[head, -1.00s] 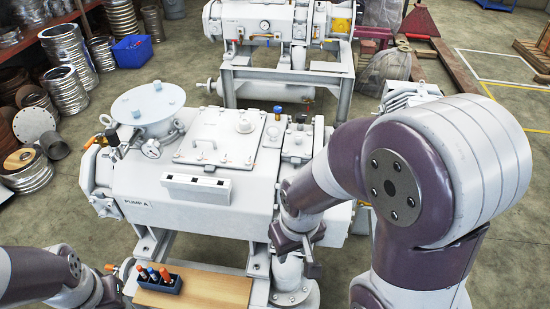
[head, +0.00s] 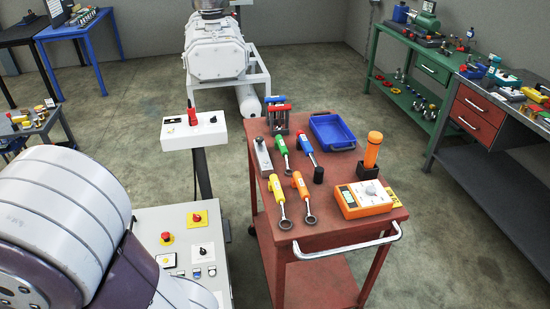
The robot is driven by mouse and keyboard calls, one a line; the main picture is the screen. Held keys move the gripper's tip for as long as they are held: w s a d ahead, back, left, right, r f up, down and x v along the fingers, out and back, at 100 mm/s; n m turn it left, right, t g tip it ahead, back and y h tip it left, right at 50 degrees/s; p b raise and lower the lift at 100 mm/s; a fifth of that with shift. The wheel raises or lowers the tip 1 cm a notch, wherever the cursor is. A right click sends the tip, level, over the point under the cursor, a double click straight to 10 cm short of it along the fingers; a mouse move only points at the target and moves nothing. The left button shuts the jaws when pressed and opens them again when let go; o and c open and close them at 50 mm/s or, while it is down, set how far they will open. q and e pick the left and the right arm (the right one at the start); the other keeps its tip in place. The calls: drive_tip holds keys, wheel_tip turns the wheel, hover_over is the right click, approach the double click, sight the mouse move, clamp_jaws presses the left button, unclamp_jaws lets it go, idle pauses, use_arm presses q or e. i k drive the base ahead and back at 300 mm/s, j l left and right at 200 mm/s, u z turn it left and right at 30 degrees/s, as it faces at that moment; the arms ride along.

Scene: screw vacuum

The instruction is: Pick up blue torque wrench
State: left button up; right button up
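The blue torque wrench (head: 306,147) lies on the top of a red cart (head: 330,226), behind the orange wrench and left of the blue tray. Its blue handle points to the back and its dark head end is toward the front, close to a small black cylinder. A green wrench (head: 281,147), a yellow wrench (head: 277,190) and an orange wrench (head: 301,187) lie near it on the cart. Neither gripper is in the head view. Part of my own arm fills the lower left corner, apart from the cart.
A blue tray (head: 332,131), an orange flashlight (head: 372,150) in a black holder and an orange meter (head: 364,198) share the cart top. A control cabinet (head: 183,244) stands left of the cart. Workbenches line the right; open floor lies between.

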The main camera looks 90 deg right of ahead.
sight(319, 174)
drive_tip(key=z, duration=3.2)
drive_tip(key=i+l+z, duration=0.2)
drive_tip(key=i+l, duration=0.15)
drive_tip(key=i, duration=0.15)
drive_tip(key=i+l+z, duration=0.2)
drive_tip(key=i, duration=0.3)
drive_tip(key=i+l+z, duration=0.2)
drive_tip(key=i, duration=0.3)
drive_tip(key=l, duration=0.1)
